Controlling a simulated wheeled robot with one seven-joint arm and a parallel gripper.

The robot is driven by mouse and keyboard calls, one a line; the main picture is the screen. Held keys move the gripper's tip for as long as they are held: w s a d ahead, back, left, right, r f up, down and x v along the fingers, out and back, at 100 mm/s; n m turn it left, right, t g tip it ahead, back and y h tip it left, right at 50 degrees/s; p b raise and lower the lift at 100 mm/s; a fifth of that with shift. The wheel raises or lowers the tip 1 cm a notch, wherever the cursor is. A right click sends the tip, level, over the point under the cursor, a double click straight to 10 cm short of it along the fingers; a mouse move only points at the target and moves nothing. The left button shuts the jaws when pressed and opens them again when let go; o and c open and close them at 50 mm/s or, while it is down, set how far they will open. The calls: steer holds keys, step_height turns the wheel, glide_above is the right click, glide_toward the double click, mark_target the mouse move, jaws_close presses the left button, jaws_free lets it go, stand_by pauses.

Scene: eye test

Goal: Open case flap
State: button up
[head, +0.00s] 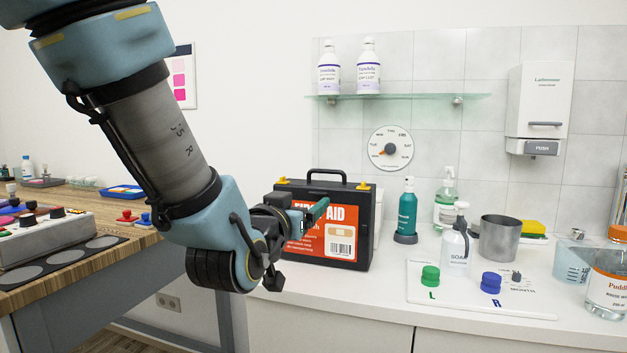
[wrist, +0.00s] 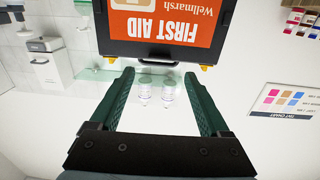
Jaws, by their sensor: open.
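The first aid case (head: 308,247) is black with an orange label and stands upright on the white counter, its front panel looking closed. It has a black handle (head: 326,172) on top and yellow latches (head: 363,186) near both upper front corners. My gripper (head: 321,208) is in front of the label and hides part of its lettering. In the wrist view the picture is upside down: the case (wrist: 225,12) fills the top, with its yellow latches (wrist: 207,68) at its lower edge there. My green fingers (wrist: 157,72) are spread wide with nothing between them. I cannot tell whether they touch the case.
Right of the case stand a teal bottle (head: 407,212), a soap bottle (head: 456,247), a metal cup (head: 499,239) and a white board (head: 450,296) with green and blue knobs. A glass shelf (head: 420,97) holds two bottles above. A wooden table (head: 150,238) is at left.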

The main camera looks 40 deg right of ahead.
mark_target(317, 194)
steer(key=p, duration=0.3)
steer(key=shift+w+d+r, duration=0.2)
steer(key=shift+w+d, duration=0.05)
steer(key=shift+d, duration=0.1)
steer(key=shift+d+p, duration=0.1)
steer(key=shift+p, duration=1.1)
steer(key=shift+f+p+x, duration=0.15)
steer(key=shift+p+x, duration=0.1)
steer(key=shift+x, duration=1.15)
steer(key=shift+f+p+x, duration=0.15)
steer(key=shift+p+x, duration=0.1)
steer(key=shift+x, duration=1.1)
jaws_close()
